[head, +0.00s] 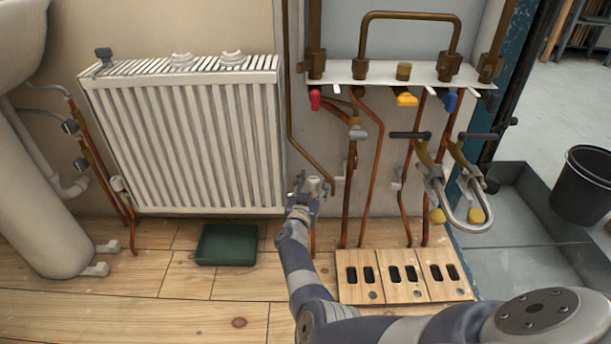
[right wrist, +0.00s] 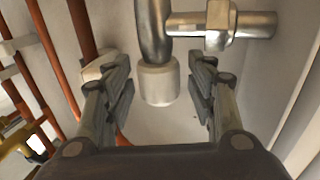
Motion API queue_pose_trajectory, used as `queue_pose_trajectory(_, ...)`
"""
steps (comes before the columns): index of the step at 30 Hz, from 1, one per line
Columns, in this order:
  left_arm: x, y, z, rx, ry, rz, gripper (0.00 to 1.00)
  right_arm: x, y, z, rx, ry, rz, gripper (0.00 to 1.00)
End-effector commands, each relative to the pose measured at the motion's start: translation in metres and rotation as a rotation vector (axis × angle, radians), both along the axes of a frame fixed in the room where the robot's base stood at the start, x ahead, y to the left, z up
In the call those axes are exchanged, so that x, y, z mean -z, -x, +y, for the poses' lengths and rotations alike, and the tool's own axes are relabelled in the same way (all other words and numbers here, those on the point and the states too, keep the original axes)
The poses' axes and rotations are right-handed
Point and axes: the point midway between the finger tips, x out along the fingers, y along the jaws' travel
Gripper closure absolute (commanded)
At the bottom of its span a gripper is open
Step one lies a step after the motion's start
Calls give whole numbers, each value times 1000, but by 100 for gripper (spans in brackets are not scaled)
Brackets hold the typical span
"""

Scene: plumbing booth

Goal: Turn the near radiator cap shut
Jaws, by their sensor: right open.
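The near radiator cap (right wrist: 159,84) is a short off-white cylinder on the end of a bent metal pipe in the right wrist view. It stands between the spread fingers of my right gripper (right wrist: 160,92), with a visible gap on each side. In the head view my right gripper (head: 311,182) is at the lower right corner of the white radiator (head: 200,140), and the cap is small and partly hidden there. My right gripper is open and empty. My left gripper is not in view.
Copper pipes (head: 375,170) run down the wall just right of my right gripper. A wooden board with slots (head: 389,292) lies on the floor in front. A dark green tray (head: 227,246) lies under the radiator. A black bucket (head: 584,184) stands far right.

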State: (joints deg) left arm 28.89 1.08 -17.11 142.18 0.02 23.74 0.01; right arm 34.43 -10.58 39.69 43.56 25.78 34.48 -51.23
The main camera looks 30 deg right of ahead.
Motion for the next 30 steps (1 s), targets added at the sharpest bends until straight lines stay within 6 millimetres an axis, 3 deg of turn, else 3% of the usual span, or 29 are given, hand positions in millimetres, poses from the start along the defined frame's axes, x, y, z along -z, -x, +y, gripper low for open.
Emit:
queue_pose_trajectory(10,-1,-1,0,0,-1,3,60,1,3,-3,-195,6,4,49)
queue_pose_trajectory(28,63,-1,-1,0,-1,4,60,5,1,-2,-540,4,2,49)
queue_pose_trajectory(30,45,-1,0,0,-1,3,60,-3,12,2,-544,-1,3,49)
